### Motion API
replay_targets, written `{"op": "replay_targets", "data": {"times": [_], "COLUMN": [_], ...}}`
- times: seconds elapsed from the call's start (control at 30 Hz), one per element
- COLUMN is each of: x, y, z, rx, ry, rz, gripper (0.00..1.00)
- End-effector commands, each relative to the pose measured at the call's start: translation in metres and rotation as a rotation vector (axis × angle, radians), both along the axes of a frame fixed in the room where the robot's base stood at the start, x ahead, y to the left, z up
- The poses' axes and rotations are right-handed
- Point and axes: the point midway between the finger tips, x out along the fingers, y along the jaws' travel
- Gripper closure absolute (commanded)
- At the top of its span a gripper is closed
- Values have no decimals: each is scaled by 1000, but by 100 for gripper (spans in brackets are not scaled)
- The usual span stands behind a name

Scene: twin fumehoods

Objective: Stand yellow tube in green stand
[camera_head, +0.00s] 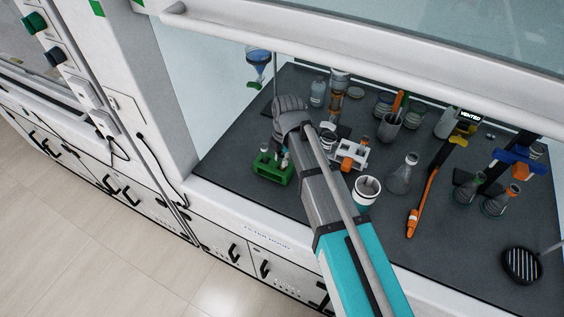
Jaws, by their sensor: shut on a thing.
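The green stand (272,172) is on the dark worktop near the hood's front left corner. A small dark and pale item shows in its left part. My gripper (284,158) points down at the right side of the green stand, close to it; I cannot tell whether they touch. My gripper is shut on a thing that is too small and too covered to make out. I cannot pick out the yellow tube; my wrist and forearm hide part of this area.
A white rack (352,152) with an orange item and a white cup (367,190) stand right of my arm. A flask (403,174) and an orange-handled tool (415,218) are further right. A blue-filled funnel (258,62) hangs behind. The worktop's front left is clear.

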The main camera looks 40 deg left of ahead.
Motion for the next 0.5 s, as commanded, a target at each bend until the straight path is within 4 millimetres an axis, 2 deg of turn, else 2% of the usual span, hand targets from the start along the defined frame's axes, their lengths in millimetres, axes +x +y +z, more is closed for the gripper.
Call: {"op": "replay_targets", "data": {"times": [0.5], "x": [0], "y": [0], "z": [-6], "rx": [0], "ry": [0], "rz": [0], "gripper": [100]}}
